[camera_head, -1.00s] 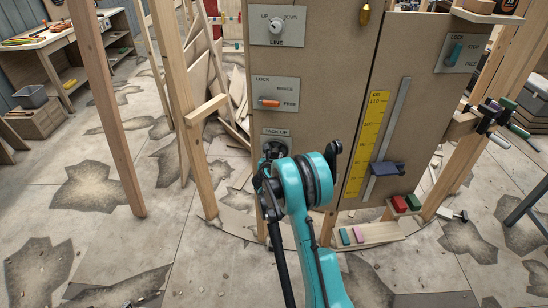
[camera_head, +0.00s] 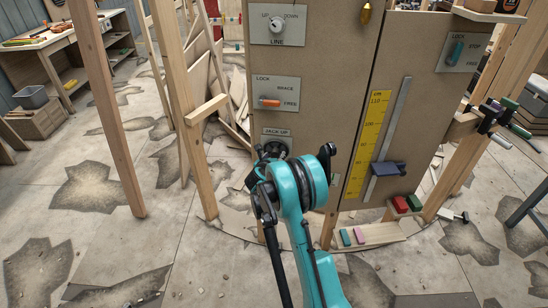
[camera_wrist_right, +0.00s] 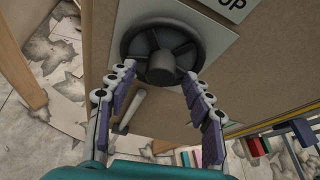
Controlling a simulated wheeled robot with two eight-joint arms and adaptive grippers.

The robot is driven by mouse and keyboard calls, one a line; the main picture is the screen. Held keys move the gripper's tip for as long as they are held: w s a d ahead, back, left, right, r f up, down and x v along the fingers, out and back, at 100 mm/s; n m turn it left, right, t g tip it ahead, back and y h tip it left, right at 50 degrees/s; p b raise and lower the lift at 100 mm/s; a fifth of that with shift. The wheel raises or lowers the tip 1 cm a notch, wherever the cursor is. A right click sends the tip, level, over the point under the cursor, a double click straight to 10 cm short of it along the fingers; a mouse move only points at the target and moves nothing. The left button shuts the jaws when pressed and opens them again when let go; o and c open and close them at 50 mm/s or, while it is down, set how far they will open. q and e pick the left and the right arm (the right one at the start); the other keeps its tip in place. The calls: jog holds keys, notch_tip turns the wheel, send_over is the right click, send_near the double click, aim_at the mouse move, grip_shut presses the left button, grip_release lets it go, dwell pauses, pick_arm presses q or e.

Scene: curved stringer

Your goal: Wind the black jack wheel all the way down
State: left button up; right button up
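The black jack wheel (camera_head: 277,143) is on the brown panel just under the JACK-UP label, partly hidden by my right gripper. In the right wrist view the spoked wheel (camera_wrist_right: 133,42) faces me, with its round hub standing out. My right gripper (camera_head: 264,165) is just below and in front of the wheel in the head view. In the right wrist view its two purple-padded fingers (camera_wrist_right: 158,78) are spread, one on each side below the hub, with a gap between. I cannot tell whether a tip touches the rim. My left gripper is not in view.
Above the wheel are an orange-handled lock lever (camera_head: 270,102) and a line knob (camera_head: 277,25). To the right are a yellow scale (camera_head: 367,140) and a dark blue slider (camera_head: 387,169). A wooden ledge (camera_head: 378,233) juts out below. A light handle (camera_wrist_right: 128,108) hangs below the wheel.

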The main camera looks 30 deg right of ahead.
jog(key=shift+a, duration=0.1)
jog(key=v, duration=1.2)
